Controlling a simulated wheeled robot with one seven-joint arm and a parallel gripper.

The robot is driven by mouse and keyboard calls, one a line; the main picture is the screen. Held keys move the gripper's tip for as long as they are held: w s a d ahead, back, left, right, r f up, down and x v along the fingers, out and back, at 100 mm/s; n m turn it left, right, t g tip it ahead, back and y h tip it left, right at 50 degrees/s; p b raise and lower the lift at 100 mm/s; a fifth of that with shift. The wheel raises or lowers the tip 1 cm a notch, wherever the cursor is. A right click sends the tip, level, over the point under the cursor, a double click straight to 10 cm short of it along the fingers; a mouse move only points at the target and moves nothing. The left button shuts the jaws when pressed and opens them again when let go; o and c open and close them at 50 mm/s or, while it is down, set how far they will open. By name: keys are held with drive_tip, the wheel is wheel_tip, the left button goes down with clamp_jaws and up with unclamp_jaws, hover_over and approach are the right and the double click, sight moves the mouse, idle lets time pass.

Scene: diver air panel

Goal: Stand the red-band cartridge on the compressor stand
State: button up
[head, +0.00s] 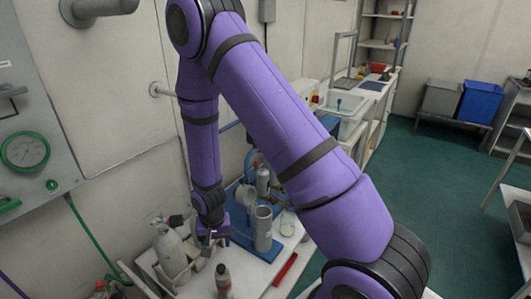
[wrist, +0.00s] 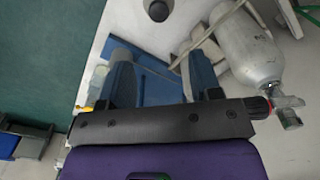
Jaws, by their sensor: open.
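My gripper (head: 213,240) hangs low over the white bench, between the grey gas bottle and the blue base. In the wrist view its two blue fingers (wrist: 162,88) are apart, with nothing clearly held between them. The blue base (head: 268,256), seemingly the compressor stand, carries an open grey cylinder (head: 263,228) just right of my gripper. The blue base also shows beyond and between the fingers in the wrist view (wrist: 158,90). A small dark bottle-shaped item (head: 223,281) stands at the front of the bench. I cannot make out a red band on any cartridge.
The grey gas bottle (head: 169,241) leans in a pale cradle left of my gripper and shows in the wrist view (wrist: 245,48). A red bar (head: 285,269) lies at the bench's right edge. A pale jar (head: 288,222) stands behind it. Green floor (head: 425,165) is open to the right.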

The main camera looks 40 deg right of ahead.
drive_tip(key=s+d+r+n+t, duration=0.1)
drive_tip(key=d+r, duration=0.1)
drive_tip(key=r, duration=1.2)
drive_tip(key=s+d+r+n+t, duration=0.1)
drive_tip(key=d+r+t, duration=0.1)
drive_tip(key=r, duration=1.1)
drive_tip(key=s+d+r+n+t, duration=0.2)
drive_tip(key=s+d+r+n, duration=0.1)
drive_tip(key=s+r, duration=1.4)
drive_tip(key=shift+s+r, duration=0.2)
drive_tip(key=shift+s, duration=1.05)
